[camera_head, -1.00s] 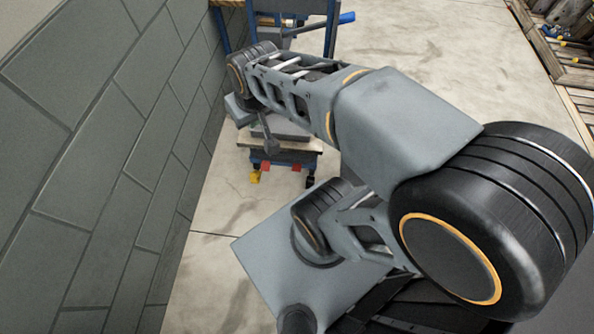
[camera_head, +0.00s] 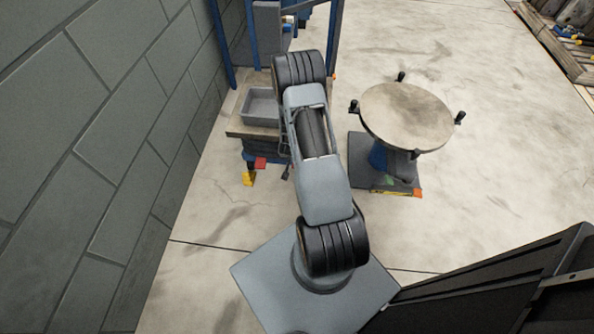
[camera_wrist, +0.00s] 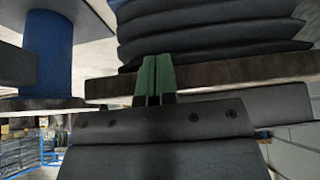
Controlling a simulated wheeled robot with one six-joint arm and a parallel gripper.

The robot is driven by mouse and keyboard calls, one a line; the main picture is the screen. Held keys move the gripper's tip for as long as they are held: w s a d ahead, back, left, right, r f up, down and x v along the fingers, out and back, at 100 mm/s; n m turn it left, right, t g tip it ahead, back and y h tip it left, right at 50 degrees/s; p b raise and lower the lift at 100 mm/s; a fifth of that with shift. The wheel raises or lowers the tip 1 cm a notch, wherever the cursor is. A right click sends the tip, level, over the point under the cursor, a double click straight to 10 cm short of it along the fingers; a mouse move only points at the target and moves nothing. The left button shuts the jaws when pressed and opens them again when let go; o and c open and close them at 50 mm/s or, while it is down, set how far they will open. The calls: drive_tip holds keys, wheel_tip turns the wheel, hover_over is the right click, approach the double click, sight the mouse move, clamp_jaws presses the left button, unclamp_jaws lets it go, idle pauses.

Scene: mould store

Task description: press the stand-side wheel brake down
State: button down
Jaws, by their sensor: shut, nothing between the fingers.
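A low cart with a wooden top (camera_head: 238,124) stands by the wall in the head view. A red part (camera_head: 260,163) and a yellow part (camera_head: 248,179) show low on its wall side, near the floor. The stand-side wheel brake cannot be made out; my arm covers that side of the cart. The round-topped stand (camera_head: 408,112) is to the right of the cart. In the wrist view, my gripper's green fingers (camera_wrist: 155,77) are together and empty, in front of the cart top's edge (camera_wrist: 235,73) and dark bellows (camera_wrist: 210,28). I cannot tell if they touch.
A grey tray (camera_head: 261,108) lies on the cart. A blue rack (camera_head: 335,35) stands behind it. The block wall (camera_head: 120,130) is close on the left. The stand has a dark base plate (camera_head: 372,165) and knobs around its top. Floor is clear right of the stand.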

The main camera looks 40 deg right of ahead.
drive_tip(key=shift+s+d+f, duration=0.15)
drive_tip(key=shift+f, duration=0.25)
drive_tip(key=shift+s+d+f, duration=0.1)
drive_tip(key=shift+f, duration=0.3)
drive_tip(key=b+x, duration=0.4)
drive_tip(key=x, duration=0.6)
drive_tip(key=shift+s+d+f, duration=0.1)
drive_tip(key=shift+f, duration=0.2)
drive_tip(key=shift+s+a+f+b, duration=0.1)
drive_tip(key=shift+f+b, duration=0.2)
drive_tip(key=shift+f, duration=0.2)
drive_tip(key=shift+s+a+f+b, duration=0.15)
drive_tip(key=shift+f+b, duration=0.1)
drive_tip(key=shift+f, duration=0.25)
drive_tip(key=shift+s+a+f, duration=0.1)
drive_tip(key=shift+a+f, duration=0.05)
drive_tip(key=shift+f, duration=0.5)
